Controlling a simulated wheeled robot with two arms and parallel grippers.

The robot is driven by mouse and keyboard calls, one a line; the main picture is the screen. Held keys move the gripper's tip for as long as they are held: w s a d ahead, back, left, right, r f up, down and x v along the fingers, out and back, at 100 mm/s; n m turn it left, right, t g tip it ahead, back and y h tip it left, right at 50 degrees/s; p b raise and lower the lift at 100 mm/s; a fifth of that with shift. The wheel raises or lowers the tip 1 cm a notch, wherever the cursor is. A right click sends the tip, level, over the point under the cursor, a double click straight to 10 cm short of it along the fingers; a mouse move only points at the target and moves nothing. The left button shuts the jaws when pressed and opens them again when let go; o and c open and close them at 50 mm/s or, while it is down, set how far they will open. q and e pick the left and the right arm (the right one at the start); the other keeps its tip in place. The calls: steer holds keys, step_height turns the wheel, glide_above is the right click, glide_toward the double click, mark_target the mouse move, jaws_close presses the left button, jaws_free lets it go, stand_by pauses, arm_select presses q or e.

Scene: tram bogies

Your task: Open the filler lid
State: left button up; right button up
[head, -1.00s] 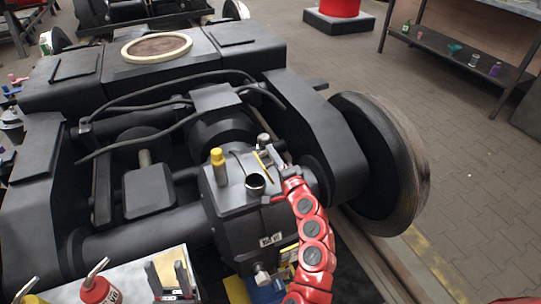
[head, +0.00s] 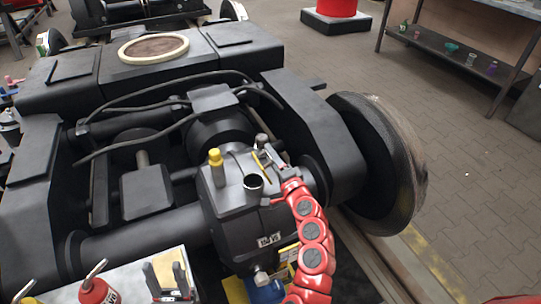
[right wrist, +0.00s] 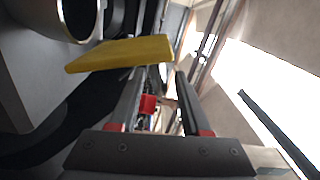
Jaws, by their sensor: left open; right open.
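The filler neck (head: 254,182) stands on top of the dark gearbox (head: 232,207), its round mouth showing dark and uncovered. The yellow filler lid (head: 259,161) stands raised behind the mouth, seen nearly edge-on. In the right wrist view the lid (right wrist: 120,53) is a flat yellow plate beside the silver rim of the neck (right wrist: 82,22). My right gripper (head: 267,152) is open close behind the lid; in its wrist view the fingers (right wrist: 160,78) are apart, and the lid overlaps the left fingertip. Contact cannot be told.
A yellow-capped post (head: 216,168) stands left of the neck. Black hoses (head: 165,88) arch behind the gearbox, and a large wheel (head: 385,165) is at the right. A red bottle (head: 98,291) stands on a light tray (head: 135,277) by my left gripper.

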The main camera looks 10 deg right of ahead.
steer(key=v, duration=1.6)
steer(key=shift+s+p, duration=0.3)
steer(key=shift+s, duration=0.1)
